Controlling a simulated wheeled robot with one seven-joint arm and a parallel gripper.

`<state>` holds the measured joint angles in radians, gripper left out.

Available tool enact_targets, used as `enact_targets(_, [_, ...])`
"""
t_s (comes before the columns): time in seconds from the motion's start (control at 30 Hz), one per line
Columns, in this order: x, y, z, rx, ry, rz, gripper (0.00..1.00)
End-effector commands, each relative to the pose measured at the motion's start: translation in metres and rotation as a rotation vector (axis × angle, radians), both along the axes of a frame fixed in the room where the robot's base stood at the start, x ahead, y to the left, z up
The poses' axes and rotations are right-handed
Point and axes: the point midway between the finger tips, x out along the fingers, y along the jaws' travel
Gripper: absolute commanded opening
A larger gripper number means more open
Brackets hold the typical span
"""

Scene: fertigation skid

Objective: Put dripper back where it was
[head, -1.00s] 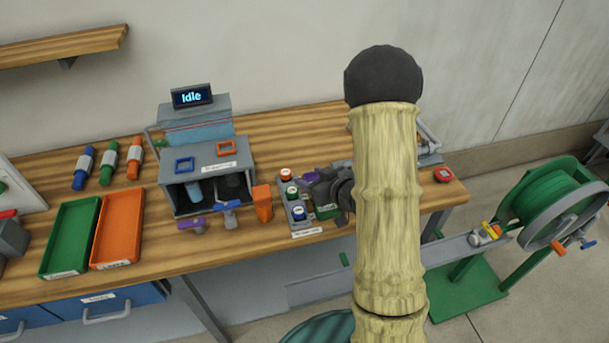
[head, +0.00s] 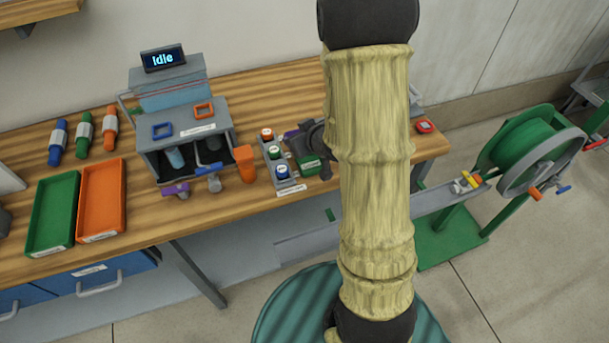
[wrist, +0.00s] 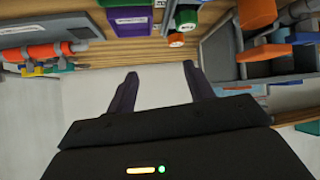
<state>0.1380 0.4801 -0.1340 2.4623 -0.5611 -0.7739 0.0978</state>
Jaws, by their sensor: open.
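I cannot tell for sure which piece is the dripper. Small yellow and grey pieces (head: 466,182) sit at the end of a grey channel beside the hose reel, too small to make out. My gripper (wrist: 160,88) is open, with nothing between its fingers in the wrist view. In the head view my arm hides most of it; its dark body shows beside the small bottle rack (head: 290,188).
A grey skid unit (head: 190,143) with an "Idle" display (head: 163,58) stands left of the rack, with an orange block (head: 245,163) at its front. Green (head: 40,247) and orange (head: 97,234) trays lie further left. The hose reel (head: 545,160) stands right of the bench.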

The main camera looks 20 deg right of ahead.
Motion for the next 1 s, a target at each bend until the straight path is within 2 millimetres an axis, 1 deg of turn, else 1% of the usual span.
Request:
enact_targets(0.03, [-0.007, 0.001, 0.006, -0.021, 0.038, -0.028, 0.52])
enact_targets(0.17, [-0.032, 0.001, 0.014, -0.054, 0.167, -0.108, 0.52])
enact_targets(0.27, [-0.056, 0.005, 0.019, -0.064, 0.271, -0.159, 0.52])
enact_targets(0.37, [-0.085, 0.013, 0.026, -0.060, 0.381, -0.204, 0.52])
enact_targets(0.5, [-0.130, 0.030, 0.035, -0.038, 0.539, -0.241, 0.52])
enact_targets(0.6, [-0.156, 0.042, 0.040, -0.018, 0.628, -0.253, 0.52])
enact_targets(0.63, [-0.163, 0.044, 0.041, -0.014, 0.648, -0.255, 0.52])
enact_targets(0.7, [-0.172, 0.048, 0.043, -0.006, 0.682, -0.257, 0.52])
enact_targets(0.77, [-0.176, 0.049, 0.043, -0.003, 0.695, -0.257, 0.52])
enact_targets(1.0, [-0.176, 0.049, 0.043, -0.003, 0.697, -0.258, 0.52])
